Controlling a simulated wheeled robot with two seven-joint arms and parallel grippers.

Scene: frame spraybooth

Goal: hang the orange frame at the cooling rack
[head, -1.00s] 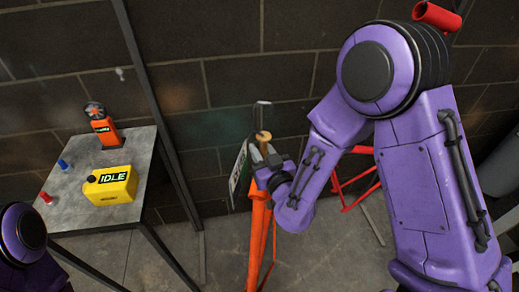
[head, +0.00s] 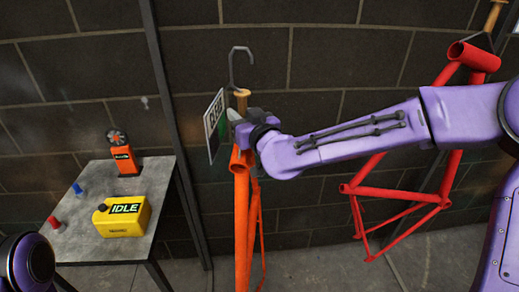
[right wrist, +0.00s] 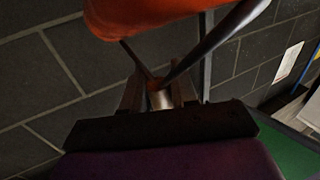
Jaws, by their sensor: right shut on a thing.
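The orange frame (head: 241,220) hangs upright in the middle of the head view, with a dark hook (head: 239,65) and a tan plug (head: 241,100) at its top. A white tag (head: 213,125) with dark print is beside it. My right gripper (head: 240,121) is shut on the orange frame's top end, just below the hook. In the right wrist view, the gripper's fingers (right wrist: 158,96) close around a small shaft, with the orange frame's tube (right wrist: 150,14) beyond. My left gripper is out of view. I cannot make out the cooling rack for certain.
A red frame (head: 440,160) is at the right, behind my right arm. A grey table (head: 80,220) at the left holds a yellow IDLE box (head: 123,217), an orange device (head: 124,160), and small blue and red items. A dark post (head: 170,125) stands before the block wall.

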